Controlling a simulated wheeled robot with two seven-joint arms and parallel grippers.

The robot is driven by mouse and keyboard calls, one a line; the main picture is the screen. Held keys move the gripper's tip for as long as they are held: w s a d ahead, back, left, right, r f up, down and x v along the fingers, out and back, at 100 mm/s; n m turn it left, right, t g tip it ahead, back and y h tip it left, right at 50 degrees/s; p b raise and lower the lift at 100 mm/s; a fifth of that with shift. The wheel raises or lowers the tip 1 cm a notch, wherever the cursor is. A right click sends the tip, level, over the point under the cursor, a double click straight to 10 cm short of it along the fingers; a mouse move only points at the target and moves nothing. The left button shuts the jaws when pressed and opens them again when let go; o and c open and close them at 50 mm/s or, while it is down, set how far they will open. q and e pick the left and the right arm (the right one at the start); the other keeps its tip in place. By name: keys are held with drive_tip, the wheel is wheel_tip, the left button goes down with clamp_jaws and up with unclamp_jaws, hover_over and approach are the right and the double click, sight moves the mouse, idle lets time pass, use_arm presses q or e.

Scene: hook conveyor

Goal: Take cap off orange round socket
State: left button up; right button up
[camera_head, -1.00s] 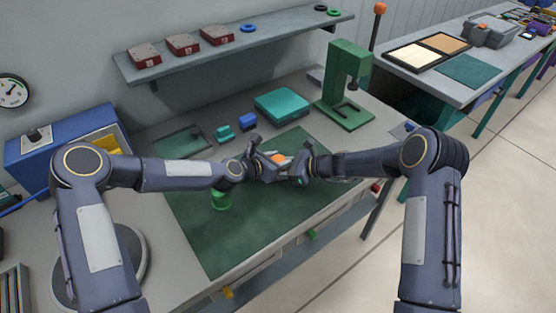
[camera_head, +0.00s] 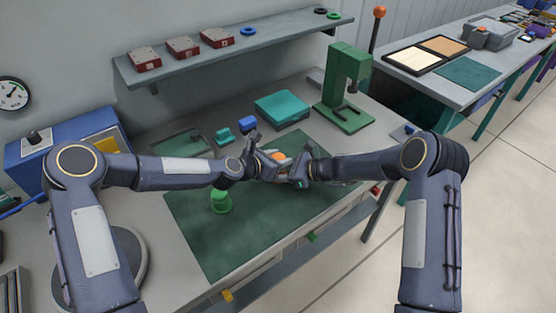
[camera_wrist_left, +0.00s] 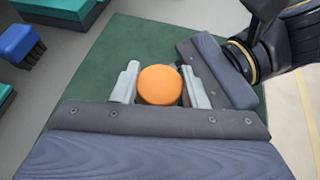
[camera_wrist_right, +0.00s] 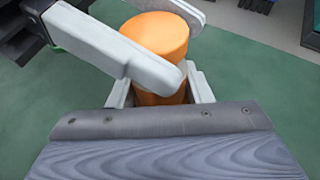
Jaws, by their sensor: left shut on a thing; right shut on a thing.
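The orange round socket (camera_wrist_right: 155,97) is between both grippers above the green mat in the head view. Its round orange upper part, which looks like the cap (camera_wrist_right: 157,33), faces up in the left wrist view (camera_wrist_left: 160,84). My left gripper (camera_wrist_left: 160,88) is shut on this upper part, with a pale finger on each side. My right gripper (camera_wrist_right: 162,92) is shut on the lower orange body, its fingers below the left gripper's. The seam between cap and socket is hidden by the left gripper's fingers, so I cannot tell whether they are apart.
A green round piece (camera_head: 220,201) stands on the green mat (camera_head: 225,240) left of the grippers. Blue (camera_head: 247,124) and teal (camera_head: 224,136) pieces, a teal box (camera_head: 282,107) and a green press (camera_head: 347,90) stand behind. The front mat is mostly clear.

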sight(278, 157)
drive_tip(key=shift+s+d+f, duration=0.15)
drive_tip(key=shift+s+f, duration=0.05)
drive_tip(key=shift+f, duration=0.4)
use_arm(q)
drive_tip(key=shift+r, duration=2.05)
use_arm(e)
drive_tip(key=o, duration=1.2)
drive_tip(key=shift+o, duration=1.4)
drive_tip(key=shift+r, duration=0.2)
drive_tip(key=shift+w, duration=0.15)
use_arm(q)
drive_tip(key=shift+w, duration=0.1)
use_arm(e)
drive_tip(key=shift+r, duration=0.1)
